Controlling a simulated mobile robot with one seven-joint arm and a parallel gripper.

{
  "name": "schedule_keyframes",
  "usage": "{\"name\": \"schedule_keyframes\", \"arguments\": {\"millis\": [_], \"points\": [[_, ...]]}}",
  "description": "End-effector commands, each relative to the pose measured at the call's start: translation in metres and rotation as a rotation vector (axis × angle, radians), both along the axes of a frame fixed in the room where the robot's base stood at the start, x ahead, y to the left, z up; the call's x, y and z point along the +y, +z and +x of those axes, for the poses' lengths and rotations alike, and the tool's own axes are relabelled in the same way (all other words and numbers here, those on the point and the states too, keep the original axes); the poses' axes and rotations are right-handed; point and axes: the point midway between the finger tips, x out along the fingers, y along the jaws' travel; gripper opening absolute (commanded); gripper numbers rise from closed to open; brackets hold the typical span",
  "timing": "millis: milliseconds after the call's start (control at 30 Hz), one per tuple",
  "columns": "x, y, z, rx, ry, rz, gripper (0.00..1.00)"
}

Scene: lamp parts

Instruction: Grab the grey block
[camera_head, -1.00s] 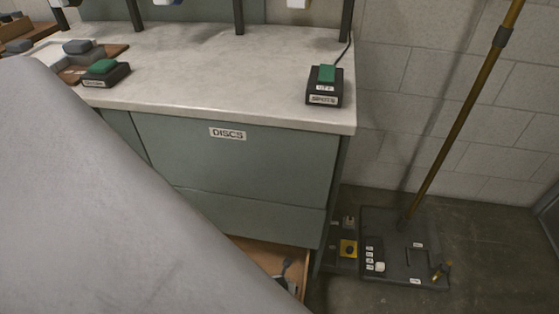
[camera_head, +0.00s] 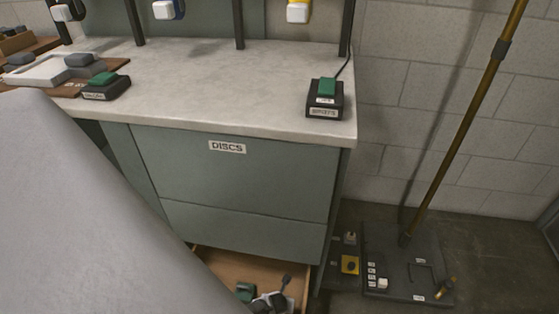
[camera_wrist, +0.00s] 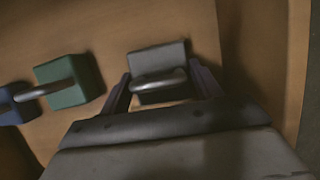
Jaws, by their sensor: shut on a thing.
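The grey block (camera_wrist: 150,58) with a metal loop handle is in the wrist view, near the top middle, inside a wooden drawer. My gripper (camera_wrist: 162,82) has one finger on each side of it and is shut on it. The block's lower part is hidden, and I cannot tell whether it is lifted off the drawer floor. In the head view my gripper (camera_head: 270,300) is low in the open drawer, partly cut off by the bottom edge.
A green block (camera_wrist: 68,82) with a loop handle lies left of the grey one, and a blue block (camera_wrist: 16,106) lies farther left. The drawer's right wall (camera_wrist: 285,60) is close. The drawer (camera_head: 228,268) is open below the front marked DISCS (camera_head: 227,147).

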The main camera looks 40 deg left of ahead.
Motion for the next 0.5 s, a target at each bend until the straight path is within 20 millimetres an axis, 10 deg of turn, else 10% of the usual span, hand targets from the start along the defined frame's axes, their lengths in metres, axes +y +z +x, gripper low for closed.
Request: {"name": "schedule_keyframes", "arguments": {"millis": [300,500], "points": [[-0.0004,0.0001,0.0002,0.0,0.0,-0.001,0.0],[0.0005,0.0016,0.0012,-0.003,0.0,0.001,0.0]]}}
